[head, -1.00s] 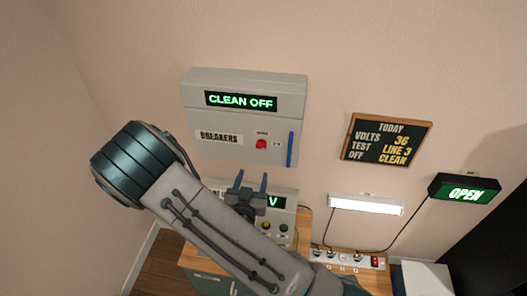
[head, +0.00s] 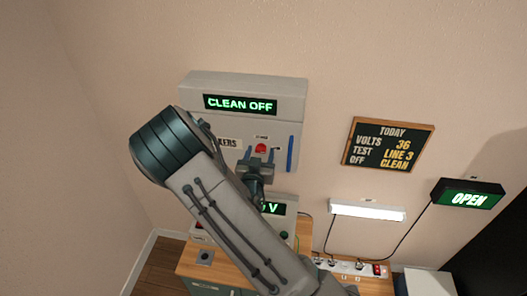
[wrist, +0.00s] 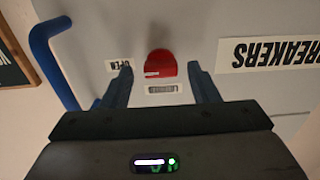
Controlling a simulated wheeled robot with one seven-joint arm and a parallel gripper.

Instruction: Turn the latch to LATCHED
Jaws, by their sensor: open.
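The latch is a red knob (head: 261,148) on the front of the grey breaker box (head: 200,92). In the wrist view the red knob (wrist: 161,60) shows upside down, with an OPEN label (wrist: 119,65) on its left and a small label (wrist: 163,88), too small to read surely, just below it. A pale mark shows on the knob's lower edge. My gripper (head: 261,156) is open in front of the box. In the wrist view its two fingers (wrist: 160,80) stand either side of the knob, with visible gaps; contact is not seen.
A blue handle (head: 290,153) stands up on the box's right side. A BREAKERS label (wrist: 270,53) is on its front. Below are a grey unit with a green display (head: 273,208) and a wooden bench (head: 305,232). A lit lamp (head: 367,210) and chalkboard (head: 388,144) are right.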

